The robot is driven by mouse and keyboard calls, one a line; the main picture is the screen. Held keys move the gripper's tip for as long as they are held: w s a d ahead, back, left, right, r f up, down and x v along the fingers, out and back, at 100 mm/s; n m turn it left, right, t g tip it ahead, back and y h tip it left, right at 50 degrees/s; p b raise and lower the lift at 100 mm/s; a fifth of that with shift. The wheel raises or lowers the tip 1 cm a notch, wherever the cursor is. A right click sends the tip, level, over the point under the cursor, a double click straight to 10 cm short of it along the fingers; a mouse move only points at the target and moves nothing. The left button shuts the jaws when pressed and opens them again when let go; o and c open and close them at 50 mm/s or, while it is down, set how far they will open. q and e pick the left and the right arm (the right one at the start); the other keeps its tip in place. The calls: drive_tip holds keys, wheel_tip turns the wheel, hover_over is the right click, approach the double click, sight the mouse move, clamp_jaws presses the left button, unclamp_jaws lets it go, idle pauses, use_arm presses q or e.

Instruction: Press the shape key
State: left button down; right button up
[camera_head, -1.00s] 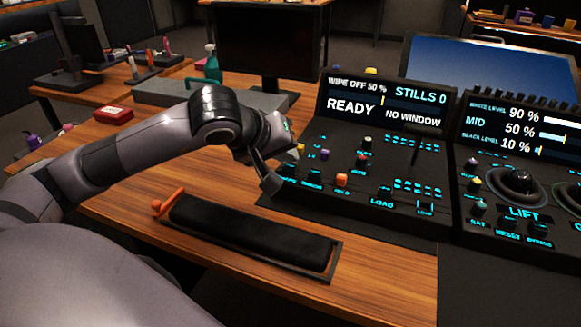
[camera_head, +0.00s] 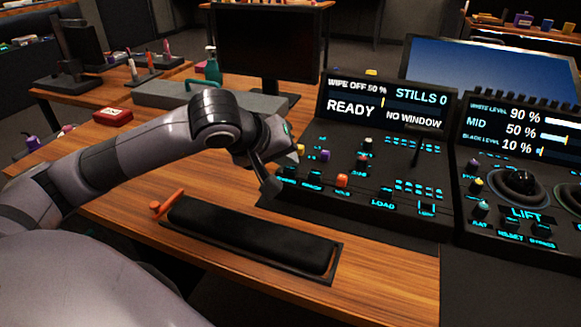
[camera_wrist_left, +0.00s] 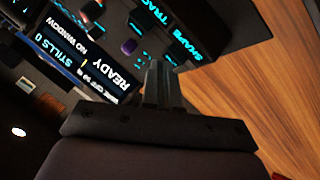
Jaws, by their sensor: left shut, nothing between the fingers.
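The shape key's cyan label SHAPE (camera_wrist_left: 190,37) shows in the left wrist view at the panel's edge, beside the TRACK label. In the head view the label (camera_head: 285,181) is small at the left end of the panel's lower row. The key itself is hard to make out, partly hidden by the fingers. My left gripper (camera_head: 271,189) is shut and empty, pointing down at the left front corner of the black control panel (camera_head: 330,205). Its closed fingers (camera_wrist_left: 157,75) lie close to the label in the wrist view. Contact with the key cannot be told. My right gripper is not in view.
Coloured knobs, including an orange one (camera_head: 342,180), stand right of the gripper. A black padded rest (camera_head: 250,235) with an orange handle lies in front on the wooden table (camera_head: 380,285). A trackball unit (camera_head: 520,185) stands at the right.

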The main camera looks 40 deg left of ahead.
sight(287, 170)
use_arm(q)
drive_tip(key=shift+f, duration=0.3)
drive_tip(key=shift+r, duration=0.1)
idle(0.3)
drive_tip(key=shift+r+p, duration=0.35)
drive_tip(key=shift+r, duration=0.55)
drive_tip(key=shift+r+p, duration=1.75)
drive_tip(key=shift+r, duration=0.8)
idle(0.3)
